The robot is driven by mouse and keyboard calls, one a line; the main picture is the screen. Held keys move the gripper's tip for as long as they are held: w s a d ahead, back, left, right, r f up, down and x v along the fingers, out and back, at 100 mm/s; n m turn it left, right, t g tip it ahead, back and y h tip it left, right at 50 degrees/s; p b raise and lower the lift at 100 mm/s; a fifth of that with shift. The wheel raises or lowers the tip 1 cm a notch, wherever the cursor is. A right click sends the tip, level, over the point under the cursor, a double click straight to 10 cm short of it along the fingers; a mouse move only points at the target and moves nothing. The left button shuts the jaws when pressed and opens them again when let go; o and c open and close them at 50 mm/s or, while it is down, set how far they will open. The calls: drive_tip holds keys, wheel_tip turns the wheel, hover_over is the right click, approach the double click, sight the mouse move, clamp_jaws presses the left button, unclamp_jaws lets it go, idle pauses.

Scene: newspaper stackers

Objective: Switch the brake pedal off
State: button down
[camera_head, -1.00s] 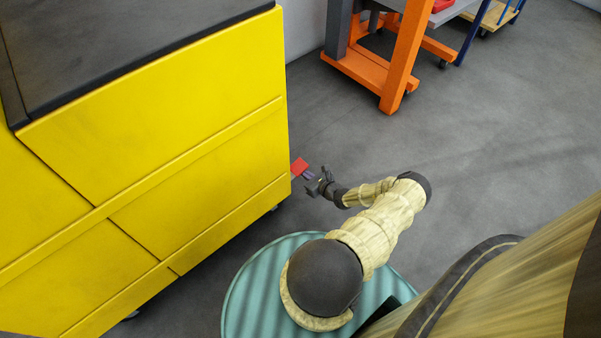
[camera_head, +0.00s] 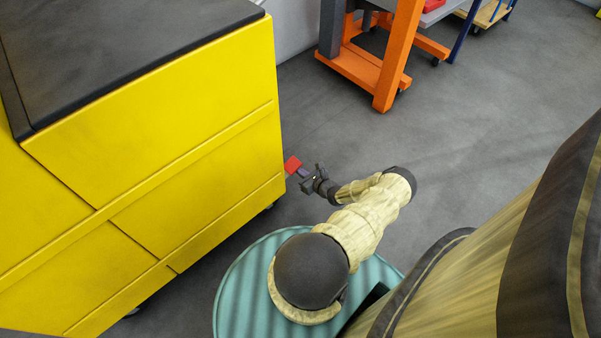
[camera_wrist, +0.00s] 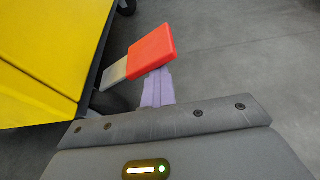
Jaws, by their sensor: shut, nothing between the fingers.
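The red brake pedal (camera_head: 292,165) sticks out low from the right end of the yellow machine. In the wrist view the pedal (camera_wrist: 152,50) is a tilted red plate on a pale metal arm (camera_wrist: 113,74), beside a dark wheel. My gripper (camera_head: 304,172) is at the pedal's lower right in the head view. In the wrist view my gripper's purple fingers (camera_wrist: 158,87) are together with nothing between them. Their tips are at the near edge of the red plate, partly hidden by it or just meeting it. I cannot tell whether they touch.
The large yellow machine (camera_head: 190,110) with a dark top fills the left side. An orange frame (camera_head: 396,60) on castors stands at the back, with a grey cart (camera_head: 440,15) carrying something red behind it. Open grey floor (camera_head: 490,110) lies to the right.

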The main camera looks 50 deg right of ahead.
drive_tip(key=shift+w+r, duration=0.2)
drive_tip(key=shift+w, duration=0.05)
wheel_tip(320, 180, down, 4)
drive_tip(key=d+b, duration=0.1)
drive_tip(key=b, duration=0.3)
drive_tip(key=p+v, duration=0.4)
drive_tip(key=v, duration=0.6)
drive_tip(key=shift+s+a+f+p, duration=0.15)
drive_tip(key=shift+a+f+p, duration=0.1)
drive_tip(key=shift+a+p, duration=0.15)
drive_tip(key=shift+s, duration=0.2)
drive_tip(key=shift+s, duration=0.15)
